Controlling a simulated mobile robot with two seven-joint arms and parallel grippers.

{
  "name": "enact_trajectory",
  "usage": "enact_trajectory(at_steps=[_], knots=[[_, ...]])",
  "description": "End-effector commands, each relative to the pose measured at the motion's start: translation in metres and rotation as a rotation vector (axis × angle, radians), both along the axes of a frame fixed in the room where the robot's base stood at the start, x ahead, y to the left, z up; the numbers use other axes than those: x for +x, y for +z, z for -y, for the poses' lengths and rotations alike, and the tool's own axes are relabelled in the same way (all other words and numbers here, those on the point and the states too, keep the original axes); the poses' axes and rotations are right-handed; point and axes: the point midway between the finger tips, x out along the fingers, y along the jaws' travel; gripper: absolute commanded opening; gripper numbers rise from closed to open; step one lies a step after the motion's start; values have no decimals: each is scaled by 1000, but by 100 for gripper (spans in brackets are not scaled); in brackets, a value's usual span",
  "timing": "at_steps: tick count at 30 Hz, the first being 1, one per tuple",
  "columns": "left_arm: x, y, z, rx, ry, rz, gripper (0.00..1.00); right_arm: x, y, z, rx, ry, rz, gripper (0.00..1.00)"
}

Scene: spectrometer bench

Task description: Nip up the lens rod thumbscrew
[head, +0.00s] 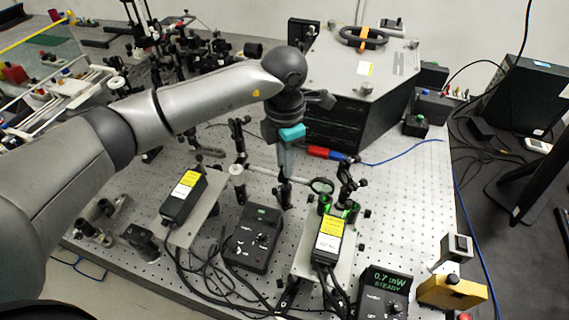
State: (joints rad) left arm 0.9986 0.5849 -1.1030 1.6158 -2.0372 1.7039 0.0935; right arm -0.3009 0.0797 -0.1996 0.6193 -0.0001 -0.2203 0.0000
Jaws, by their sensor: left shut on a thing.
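My left gripper (285,182) reaches down from the end of my left arm to the small post mount in the middle of the optical bench. Its jaws are shut on a small part at the top of that mount, which I take to be the lens rod thumbscrew. The fingers hide most of it, so I cannot see how far it is turned. A round lens (321,186) in a dark ring stands just right of the fingertips. A thin pale rod (262,171) runs behind the fingers. My right gripper is not in view.
A black laser module (184,196) and a second module (329,240) with yellow labels flank a black control box (254,238). A power meter (385,293) reads 0.7 mW, STEADY. A large grey-topped spectrometer (365,65) stands behind. Loose cables crowd the front.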

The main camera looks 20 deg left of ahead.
Motion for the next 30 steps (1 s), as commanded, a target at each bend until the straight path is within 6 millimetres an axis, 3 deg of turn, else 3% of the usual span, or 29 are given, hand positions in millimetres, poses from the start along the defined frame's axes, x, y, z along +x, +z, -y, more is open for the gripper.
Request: enact_trajectory(at_steps=[30], knots=[[0,-3,0,2,-948,4,0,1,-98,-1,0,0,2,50]])
